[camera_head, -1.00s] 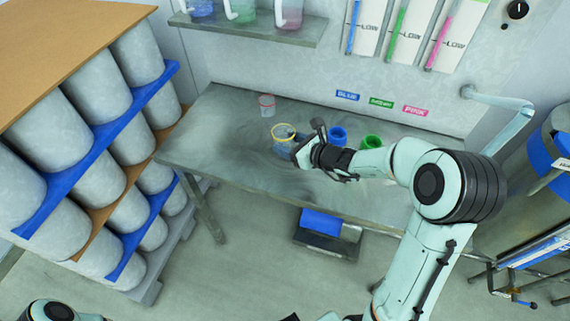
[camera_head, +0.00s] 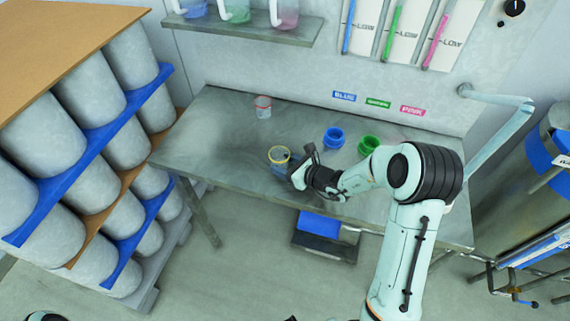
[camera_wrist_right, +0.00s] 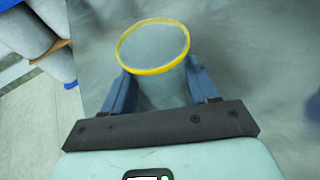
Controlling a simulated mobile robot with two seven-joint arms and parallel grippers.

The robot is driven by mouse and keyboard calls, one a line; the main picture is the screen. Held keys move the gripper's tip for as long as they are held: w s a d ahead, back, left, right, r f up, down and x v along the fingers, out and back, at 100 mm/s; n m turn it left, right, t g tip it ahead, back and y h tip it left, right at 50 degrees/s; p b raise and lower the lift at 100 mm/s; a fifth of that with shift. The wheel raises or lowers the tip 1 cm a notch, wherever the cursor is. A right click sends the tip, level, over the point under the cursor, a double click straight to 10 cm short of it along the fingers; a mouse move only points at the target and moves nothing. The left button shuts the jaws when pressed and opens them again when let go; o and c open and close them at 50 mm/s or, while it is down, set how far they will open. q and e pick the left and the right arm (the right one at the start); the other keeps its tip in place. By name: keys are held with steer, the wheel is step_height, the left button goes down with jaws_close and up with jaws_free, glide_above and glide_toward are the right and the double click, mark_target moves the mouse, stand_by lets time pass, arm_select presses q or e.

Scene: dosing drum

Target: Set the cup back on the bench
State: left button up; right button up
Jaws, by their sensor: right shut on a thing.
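A clear cup with a yellow rim (camera_head: 279,155) is near the front edge of the grey bench (camera_head: 225,150), left of its middle. It also shows in the right wrist view, where the yellow-rimmed cup (camera_wrist_right: 160,88) stands between two blue-grey fingers. My right gripper (camera_head: 291,166) is shut on this cup from its right side. The cup looks close to upright in the head view. I cannot tell whether its base touches the bench. My left gripper is not in view.
A red-rimmed cup (camera_head: 262,106) stands at the back left of the bench. A blue container (camera_head: 334,138) and a green container (camera_head: 369,145) stand right of my gripper. The bench's left part is clear. A rack of drums (camera_head: 95,90) stands at left.

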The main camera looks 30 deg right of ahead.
steer(key=shift+f, duration=0.2)
steer(key=o, duration=1.1)
steer(key=shift+r, duration=0.1)
steer(key=shift+s+r, duration=0.15)
steer(key=shift+r, duration=0.1)
steer(key=v, duration=1.1)
steer(key=shift+s, duration=0.35)
